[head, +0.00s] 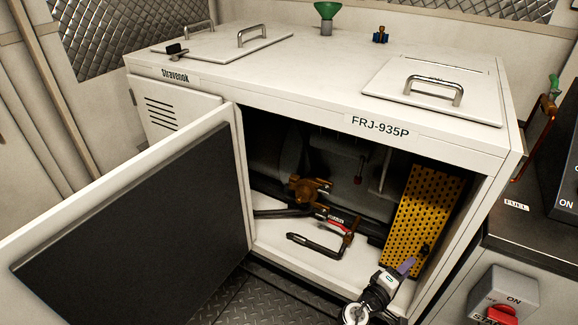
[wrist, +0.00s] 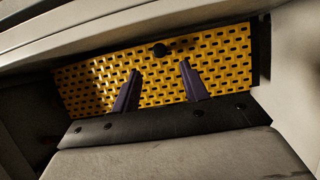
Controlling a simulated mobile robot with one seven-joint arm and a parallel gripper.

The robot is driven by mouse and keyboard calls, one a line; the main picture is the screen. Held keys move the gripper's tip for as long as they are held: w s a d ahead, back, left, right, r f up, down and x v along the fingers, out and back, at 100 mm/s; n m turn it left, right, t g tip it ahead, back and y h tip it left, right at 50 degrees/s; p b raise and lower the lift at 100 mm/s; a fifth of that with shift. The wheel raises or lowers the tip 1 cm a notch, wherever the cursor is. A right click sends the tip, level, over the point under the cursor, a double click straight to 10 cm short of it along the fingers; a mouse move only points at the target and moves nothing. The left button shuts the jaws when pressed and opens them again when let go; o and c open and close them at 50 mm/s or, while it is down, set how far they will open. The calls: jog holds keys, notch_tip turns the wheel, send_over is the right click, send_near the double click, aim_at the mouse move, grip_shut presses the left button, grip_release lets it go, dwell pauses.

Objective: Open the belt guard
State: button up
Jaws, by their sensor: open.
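The belt guard (head: 420,215) is a yellow perforated panel standing upright, slightly leaning, at the right side inside the open cabinet. It also fills the middle of the wrist view (wrist: 95,85). A small black knob (head: 425,250) sits on it near its lower right; in the wrist view the knob (wrist: 160,49) is at the panel's upper middle. My gripper (head: 407,266) is at the cabinet opening in front of the guard's lower part. In the wrist view its two purple fingers (wrist: 160,67) are open and empty, pointing toward the knob, which appears beyond and between the tips.
The white cabinet door (head: 120,225) stands wide open at the left. An orange-brown valve (head: 308,188) and a dark handle with a red part (head: 335,226) are on the cabinet floor left of the guard. A grey switch box (head: 502,297) with a red switch is at the right.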

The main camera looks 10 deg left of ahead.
jog(key=b+v, duration=0.1)
jog(key=v, duration=0.5)
jog(key=w+a+r+t+y, duration=0.3)
jog(key=w+a+r, duration=0.1)
jog(key=a+r, duration=0.3)
jog(key=w+a+r+t+y, duration=0.3)
jog(key=w+a+r, duration=0.1)
jog(key=a+r, duration=0.35)
jog(key=s+a+r+n+t+y, duration=0.1)
jog(key=a+r+t+y, duration=0.2)
jog(key=a+r+y, duration=0.5)
jog(key=a+r+p, duration=0.1)
jog(key=a+r, duration=0.5)
jog(key=r, duration=0.1)
jog(key=shift+s+a+r+y, duration=0.2)
jog(key=shift+s+a+y, duration=0.1)
jog(key=shift+a, duration=0.1)
